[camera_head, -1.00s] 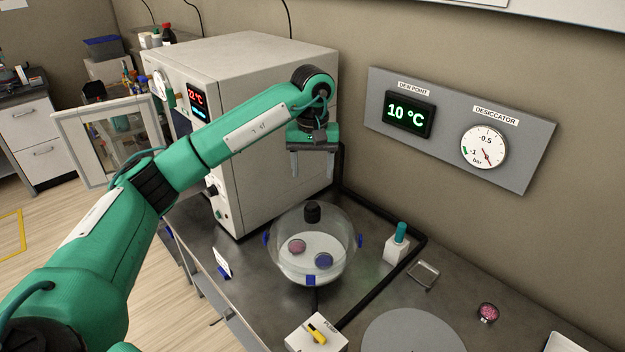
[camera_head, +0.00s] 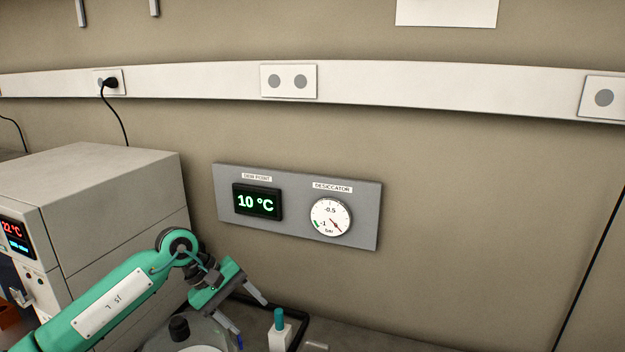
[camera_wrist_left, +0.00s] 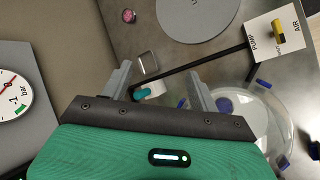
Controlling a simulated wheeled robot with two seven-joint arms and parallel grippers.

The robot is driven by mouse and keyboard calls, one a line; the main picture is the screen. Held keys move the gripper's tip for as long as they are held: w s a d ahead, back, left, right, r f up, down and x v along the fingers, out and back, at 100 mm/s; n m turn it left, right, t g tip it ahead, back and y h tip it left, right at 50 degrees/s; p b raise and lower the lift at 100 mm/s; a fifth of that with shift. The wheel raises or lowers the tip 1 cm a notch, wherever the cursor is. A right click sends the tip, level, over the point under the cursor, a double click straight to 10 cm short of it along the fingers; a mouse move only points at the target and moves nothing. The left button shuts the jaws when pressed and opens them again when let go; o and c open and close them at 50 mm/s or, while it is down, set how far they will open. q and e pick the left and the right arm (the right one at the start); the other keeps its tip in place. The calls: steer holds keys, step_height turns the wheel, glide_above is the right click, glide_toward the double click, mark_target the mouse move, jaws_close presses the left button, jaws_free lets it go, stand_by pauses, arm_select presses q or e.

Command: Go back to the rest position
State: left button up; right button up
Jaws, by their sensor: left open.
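My left gripper (camera_head: 252,312) is in the lower middle of the head view, tilted, its two grey fingers apart and nothing between them. In the left wrist view the gripper (camera_wrist_left: 158,82) is also open and empty. My right gripper is in neither view.
A teal-capped white bottle (camera_head: 279,330) stands near the fingers. A grey oven-like cabinet (camera_head: 110,180) is at the left. The wall panel (camera_head: 290,222) shows 10 °C and a dial. A white valve box (camera_wrist_left: 275,35) and round grey plate (camera_wrist_left: 195,12) lie on the bench.

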arm_select(q)
steer(key=s+d+r+n+t+h, duration=0.3)
steer(key=d+r+n+h, duration=0.1)
steer(key=d+n+h, duration=0.3)
steer(key=s+d+r+n+t+h, duration=0.35)
steer(key=d+n+h, duration=0.2)
steer(key=n, duration=0.25)
steer(key=s+a+f+n+t+y, duration=0.1)
steer(key=a+f+n+t+y, duration=0.6)
steer(key=n, duration=1.1)
steer(key=a+f+n+t+y, duration=0.45)
steer(key=a+n+y, duration=0.55)
steer(key=n, duration=0.7)
steer(key=s+a+f+n+g+y, duration=0.1)
steer(key=s+a+f+n+g, duration=0.1)
steer(key=s+f+n+g, duration=0.95)
steer(key=s+a+f+n+g+y, duration=0.15)
steer(key=s+f+g, duration=0.45)
steer(key=s, duration=1)
step_height(320, 180, down, 34)
steer(key=r+t, duration=0.1)
steer(key=s+a+f, duration=0.3)
steer(key=s+f, duration=1.6)
steer(key=shift+s+a+g, duration=0.2)
steer(key=shift+g, duration=0.25)
